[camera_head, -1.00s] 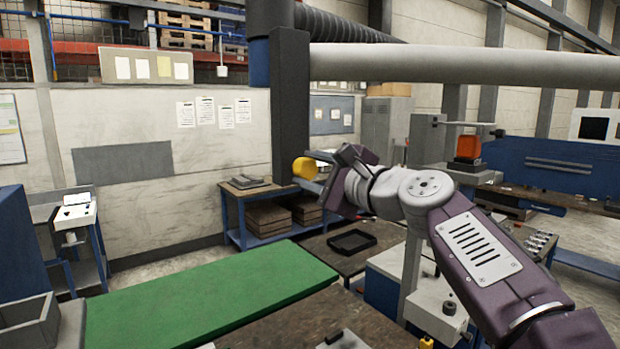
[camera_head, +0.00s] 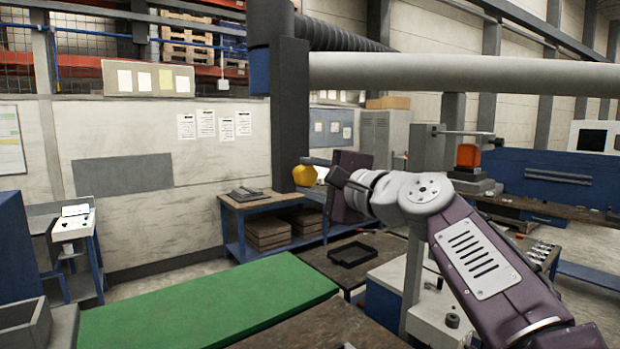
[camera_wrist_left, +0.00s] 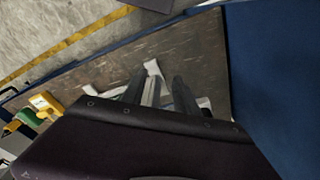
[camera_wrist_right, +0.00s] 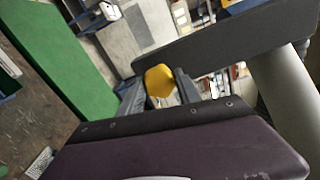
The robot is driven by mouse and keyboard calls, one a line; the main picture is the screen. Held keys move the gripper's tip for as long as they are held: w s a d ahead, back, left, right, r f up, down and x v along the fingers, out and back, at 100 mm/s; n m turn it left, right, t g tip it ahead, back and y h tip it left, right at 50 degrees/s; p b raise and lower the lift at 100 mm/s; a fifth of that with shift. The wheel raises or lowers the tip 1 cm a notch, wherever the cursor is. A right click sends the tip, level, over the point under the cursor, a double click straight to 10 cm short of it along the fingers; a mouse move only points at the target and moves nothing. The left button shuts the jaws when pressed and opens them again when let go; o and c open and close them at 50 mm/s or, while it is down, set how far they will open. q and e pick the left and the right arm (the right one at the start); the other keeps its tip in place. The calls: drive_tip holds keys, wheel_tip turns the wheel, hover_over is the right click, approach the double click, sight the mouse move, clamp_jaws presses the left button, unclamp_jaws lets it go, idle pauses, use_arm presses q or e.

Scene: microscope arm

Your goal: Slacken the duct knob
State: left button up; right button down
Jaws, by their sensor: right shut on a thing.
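The yellow duct knob (camera_head: 304,176) sits at the lower end of the dark vertical post (camera_head: 290,115). My right gripper (camera_head: 325,172) reaches it from the right and is shut on it; the fingers partly hide its near side. In the right wrist view the knob (camera_wrist_right: 160,81) shows between the two fingertips (camera_wrist_right: 158,92), just beside the dark post. My left gripper is outside the head view.
A thick pale duct (camera_head: 460,72) runs right from the post's top. A green mat (camera_head: 205,305) lies below left. A black tray (camera_head: 352,253) lies on a dark bench. An orange block (camera_head: 468,155) stands at the right.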

drive_tip(key=shift+f, duration=0.15)
drive_tip(key=c, duration=0.8)
unclamp_jaws()
drive_tip(key=shift+c, duration=0.2)
drive_tip(key=shift+s, duration=0.15)
drive_tip(key=shift+d, duration=0.1)
drive_tip(key=b+v, duration=0.3)
drive_tip(key=v, duration=0.6)
drive_tip(key=shift+b, duration=0.4)
